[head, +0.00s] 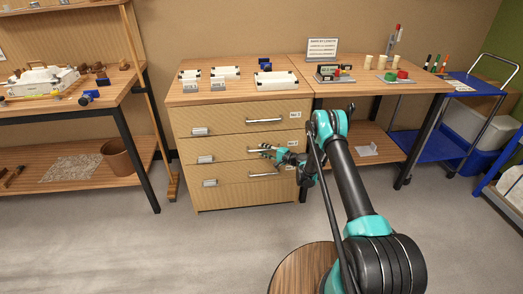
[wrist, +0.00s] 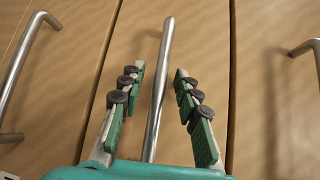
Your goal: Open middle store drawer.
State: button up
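The store cabinet's middle drawer (head: 232,147) has a wooden front and appears shut, flush with the drawers above and below. My gripper (head: 265,151) is in front of its right half, at the bar handle, and hides much of that handle in the head view. In the wrist view, the silver middle handle (wrist: 158,95) runs between the two green-padded fingers of my gripper (wrist: 160,72). The fingers are apart, with a gap on each side of the bar, and do not appear to touch it.
The top drawer (head: 225,122) and bottom drawer (head: 232,193) appear shut, with similar handles. White trays (head: 276,80) stand on the cabinet top. A workbench (head: 385,84) adjoins at right, and a round wooden top (head: 300,268) is in front. The floor (head: 190,240) before the cabinet is clear.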

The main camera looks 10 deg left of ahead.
grip_shut()
jog(key=shift+s, duration=0.1)
dwell(0.4)
